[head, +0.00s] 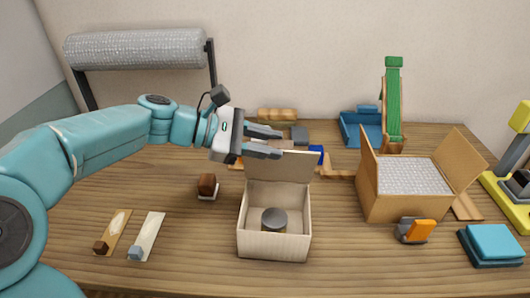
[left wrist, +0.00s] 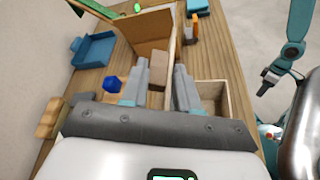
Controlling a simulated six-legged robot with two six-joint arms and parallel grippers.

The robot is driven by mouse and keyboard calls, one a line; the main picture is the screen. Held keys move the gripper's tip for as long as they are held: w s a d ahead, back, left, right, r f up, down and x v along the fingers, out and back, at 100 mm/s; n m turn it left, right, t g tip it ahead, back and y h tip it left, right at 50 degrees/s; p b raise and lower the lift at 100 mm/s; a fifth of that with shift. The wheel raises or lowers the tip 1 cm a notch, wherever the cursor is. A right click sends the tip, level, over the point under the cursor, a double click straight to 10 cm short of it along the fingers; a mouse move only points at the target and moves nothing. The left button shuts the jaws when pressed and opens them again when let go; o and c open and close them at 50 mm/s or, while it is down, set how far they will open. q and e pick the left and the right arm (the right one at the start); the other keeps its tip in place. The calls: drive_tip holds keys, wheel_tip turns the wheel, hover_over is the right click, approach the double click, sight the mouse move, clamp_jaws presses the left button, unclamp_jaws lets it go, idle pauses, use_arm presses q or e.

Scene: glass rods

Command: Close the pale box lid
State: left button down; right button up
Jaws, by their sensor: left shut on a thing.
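The pale box (head: 273,247) stands on the wooden table in the middle of the head view. Its pale lid (head: 283,168) is hinged at the back and stands up, so the box is open. A round jar with a dark grey top (head: 274,217) stands inside. My left gripper (head: 279,143) is at the lid's upper edge, shut on the lid. The box's wall also shows there beside the right finger.
A cardboard box with open flaps (head: 385,206) stands to the right. An orange tool (head: 418,231) and teal pads (head: 492,243) lie in front of it. A small brown block (head: 207,184) and two strips lie left. A bubble-wrap roll (head: 135,48) is at the back left.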

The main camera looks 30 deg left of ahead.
use_arm(q)
drive_tip(key=s+d+f+m+t+b, duration=0.1)
drive_tip(key=s+f+m+b, duration=0.1)
drive_tip(key=b, duration=0.6)
drive_tip(key=s+d+f+m+t+b, duration=0.1)
drive_tip(key=s+d+f+m+b, duration=0.1)
drive_tip(key=f+b, duration=0.3)
drive_tip(key=s+d+f+m+t+b, duration=0.2)
drive_tip(key=s+f+m+b, duration=0.1)
drive_tip(key=b, duration=0.7)
drive_tip(key=shift+s+d+f+m+b, duration=0.1)
drive_tip(key=shift+s+f+m+b, duration=0.25)
drive_tip(key=shift+s, duration=0.3)
drive_tip(key=shift+s+d+f+b, duration=0.25)
drive_tip(key=shift+f+b, duration=0.4)
drive_tip(key=shift+b, duration=0.55)
drive_tip(key=c, duration=1)
unclamp_jaws()
drive_tip(key=shift+o, duration=0.2)
